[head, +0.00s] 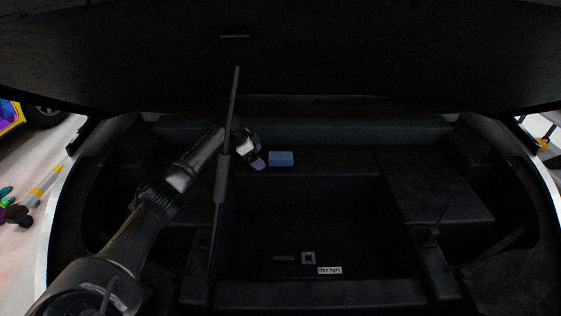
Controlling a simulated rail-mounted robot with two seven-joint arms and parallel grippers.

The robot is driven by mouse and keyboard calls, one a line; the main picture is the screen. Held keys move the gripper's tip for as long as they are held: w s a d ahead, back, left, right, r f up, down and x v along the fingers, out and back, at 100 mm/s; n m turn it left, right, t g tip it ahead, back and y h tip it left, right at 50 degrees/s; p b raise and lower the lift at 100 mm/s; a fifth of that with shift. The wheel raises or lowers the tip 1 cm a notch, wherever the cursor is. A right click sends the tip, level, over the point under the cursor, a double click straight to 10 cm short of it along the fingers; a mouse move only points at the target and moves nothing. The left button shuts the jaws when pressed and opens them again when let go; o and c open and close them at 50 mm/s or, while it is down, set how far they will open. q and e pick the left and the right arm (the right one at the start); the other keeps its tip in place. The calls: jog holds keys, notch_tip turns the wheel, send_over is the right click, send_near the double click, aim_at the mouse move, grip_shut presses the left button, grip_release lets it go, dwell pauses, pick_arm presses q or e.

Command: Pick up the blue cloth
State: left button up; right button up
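My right gripper is not in view.
A thin dark rod (220,180) stands up in front of my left arm. A deep recess holds a small label (329,270) near its front. Raised side panels (435,188) flank the recess, and a dark lid overhangs the top.

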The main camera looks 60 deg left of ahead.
aim_at(280, 155)
pick_arm(q)
jog(key=shift+w+d, duration=0.3)
jog(key=shift+w, duration=0.35)
jog(key=shift+w+d, duration=0.25)
jog(key=shift+w, duration=0.35)
jog(key=shift+w+d+f+b, duration=0.1)
jog(key=shift+w+d+b, duration=0.05)
jog(key=shift+w+b, duration=0.35)
jog(key=w, duration=0.1)
jog(key=w+d+b, duration=0.1)
jog(key=w, duration=0.1)
jog(key=shift+w+d, duration=0.25)
jog(key=shift+w+f+b, duration=0.25)
jog(key=shift+f+b, duration=0.2)
jog(key=shift+b, duration=0.1)
jog(key=shift+d, duration=0.1)
jog(key=c, duration=0.9)
